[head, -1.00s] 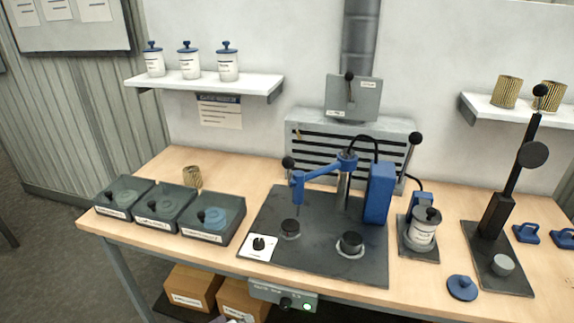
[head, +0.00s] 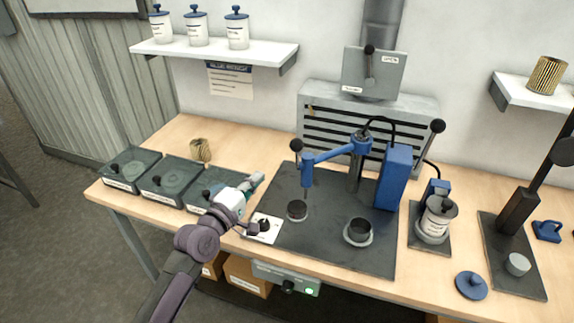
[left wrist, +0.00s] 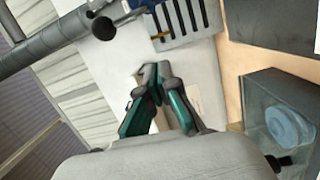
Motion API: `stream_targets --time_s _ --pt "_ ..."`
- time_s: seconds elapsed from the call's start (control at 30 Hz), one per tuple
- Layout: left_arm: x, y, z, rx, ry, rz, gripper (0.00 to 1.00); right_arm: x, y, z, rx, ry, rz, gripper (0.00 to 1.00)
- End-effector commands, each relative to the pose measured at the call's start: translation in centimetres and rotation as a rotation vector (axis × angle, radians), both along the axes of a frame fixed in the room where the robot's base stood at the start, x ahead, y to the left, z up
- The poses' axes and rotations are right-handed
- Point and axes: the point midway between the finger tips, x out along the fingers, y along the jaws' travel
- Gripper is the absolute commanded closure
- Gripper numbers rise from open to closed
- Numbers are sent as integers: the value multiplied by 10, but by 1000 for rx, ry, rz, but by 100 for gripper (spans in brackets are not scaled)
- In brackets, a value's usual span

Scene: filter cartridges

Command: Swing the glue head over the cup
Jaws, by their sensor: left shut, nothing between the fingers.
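The blue glue arm (head: 335,153) stands on a dark plate (head: 330,258). Its glue head (head: 307,174) hangs at the arm's left end, roughly above the left dark cup (head: 297,209); the exact alignment is hard to tell. A black knob (head: 296,145) stands up by the head. A second dark cup (head: 359,229) sits in a pale ring to the right. My left gripper (head: 257,180) is shut and empty, left of the glue head and apart from it. Its closed fingers also show in the left wrist view (left wrist: 151,78). My right gripper is out of view.
Grey bins (head: 167,180) with a tan pleated cartridge (head: 201,149) behind them stand at left. A white knob panel (head: 264,229) lies close to my left arm. A slotted grey hood (head: 360,135) stands behind the glue arm. A white jar (head: 437,217) stands at right.

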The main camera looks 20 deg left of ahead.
Motion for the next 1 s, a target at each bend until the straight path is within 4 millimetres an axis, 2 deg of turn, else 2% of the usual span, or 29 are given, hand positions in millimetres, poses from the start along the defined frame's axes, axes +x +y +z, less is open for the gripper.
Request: stream_targets --time_s 0.17,0.6,0.73,1.0 --pt "17 -4 3 1 -2 0 100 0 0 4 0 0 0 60" --pt "99 -22 4 3 -2 0 100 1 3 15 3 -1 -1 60" --pt "86 -40 4 -2 4 -2 100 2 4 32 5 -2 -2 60" --pt "76 -55 0 2 1 0 100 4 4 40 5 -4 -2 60"
